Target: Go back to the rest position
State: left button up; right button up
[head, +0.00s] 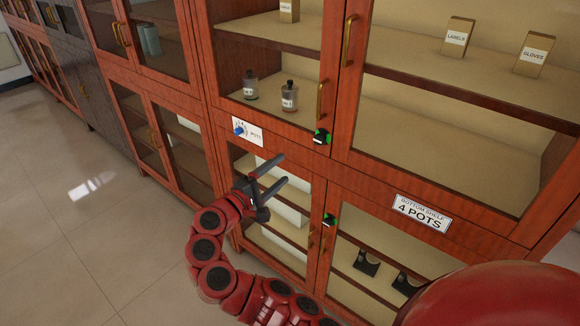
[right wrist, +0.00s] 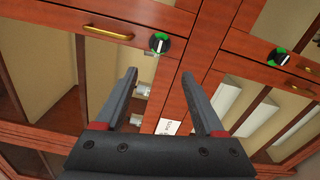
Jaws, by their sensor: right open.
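My right gripper (head: 282,169) is on the red jointed arm in the head view, in front of the lower cabinet doors. Its two dark fingers are spread apart with nothing between them. In the right wrist view the open fingers (right wrist: 160,73) point toward the red-brown cabinet front. I cannot tell the exact gap between the fingertips and the cabinet. My left gripper is not in view.
A wooden cabinet with glass doors (head: 455,120) fills the right side. Black and green knobs (head: 320,137) (head: 329,220) sit on its doors. Two jars (head: 289,96) (head: 250,85) stand inside. A "4 POTS" sign (head: 421,213) is below. The tiled floor (head: 60,200) at left is clear.

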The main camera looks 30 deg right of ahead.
jog(key=shift+s+a, duration=0.15)
jog(key=shift+a, duration=0.2)
